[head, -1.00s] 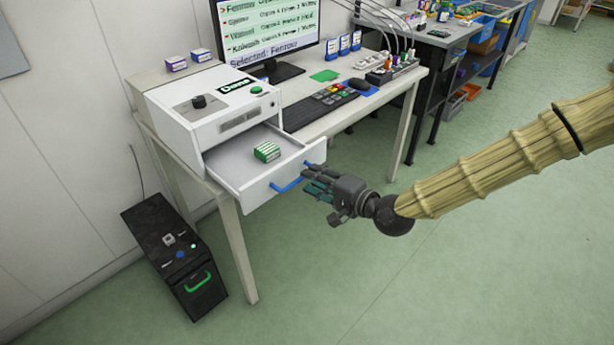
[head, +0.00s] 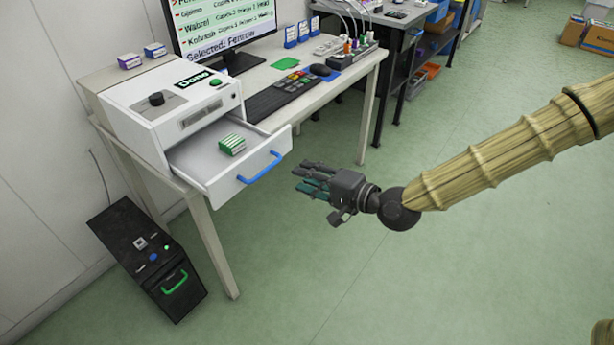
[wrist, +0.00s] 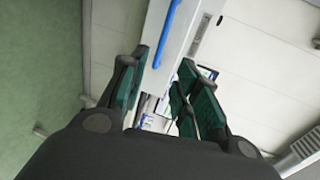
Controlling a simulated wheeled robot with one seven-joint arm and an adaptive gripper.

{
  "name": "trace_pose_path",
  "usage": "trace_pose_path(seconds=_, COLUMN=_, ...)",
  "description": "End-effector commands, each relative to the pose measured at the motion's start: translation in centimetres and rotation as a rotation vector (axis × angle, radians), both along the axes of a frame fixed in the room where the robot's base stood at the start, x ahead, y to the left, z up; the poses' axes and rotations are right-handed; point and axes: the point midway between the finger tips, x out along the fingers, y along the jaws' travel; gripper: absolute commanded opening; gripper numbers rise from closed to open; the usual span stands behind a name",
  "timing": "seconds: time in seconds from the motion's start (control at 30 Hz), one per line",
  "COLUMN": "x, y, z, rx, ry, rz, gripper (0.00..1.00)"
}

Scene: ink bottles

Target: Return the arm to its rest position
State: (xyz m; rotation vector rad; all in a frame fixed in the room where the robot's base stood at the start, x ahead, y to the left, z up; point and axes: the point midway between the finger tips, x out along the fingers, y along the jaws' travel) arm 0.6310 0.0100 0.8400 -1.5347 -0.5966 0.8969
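My gripper (head: 312,181) is at the end of my arm, out over the floor to the right of the open drawer (head: 205,160). Its fingers point left toward the drawer and touch nothing. In the wrist view my gripper (wrist: 160,95) has its fingers spread apart with nothing between them. The drawer's blue handle (head: 260,167) is clear of the fingers. It also shows beyond the fingers in the wrist view (wrist: 167,32). A green and white box (head: 232,144) lies in the drawer.
The white device (head: 165,105) stands on the desk with a keyboard (head: 282,97) and monitor (head: 225,28). A black box with a green handle (head: 150,258) stands on the floor at left. The floor (head: 400,270) below and right of my gripper is clear.

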Motion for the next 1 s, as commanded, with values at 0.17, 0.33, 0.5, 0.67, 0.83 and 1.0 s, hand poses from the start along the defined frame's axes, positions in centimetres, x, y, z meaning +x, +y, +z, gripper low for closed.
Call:
trace_pose_path(seconds=0.17, x=0.0, y=0.0, z=0.0, rx=0.000, ry=0.000, rz=0.000, gripper=0.32)
trace_pose_path(seconds=0.33, x=-0.5, y=0.0, z=-0.9, rx=-0.023, ry=0.014, rz=0.003, gripper=0.32)
trace_pose_path(seconds=0.5, x=-3.4, y=-0.6, z=-6.5, rx=-0.167, ry=0.083, rz=0.019, gripper=0.32)
trace_pose_path(seconds=0.67, x=-8.4, y=-2.9, z=-13.9, rx=-0.385, ry=0.172, rz=0.060, gripper=0.32)
trace_pose_path(seconds=0.83, x=-14.7, y=-6.8, z=-20.3, rx=-0.627, ry=0.259, rz=0.133, gripper=0.32)
trace_pose_path(seconds=1.0, x=-21.6, y=-12.2, z=-24.7, rx=-0.874, ry=0.338, rz=0.240, gripper=0.32)
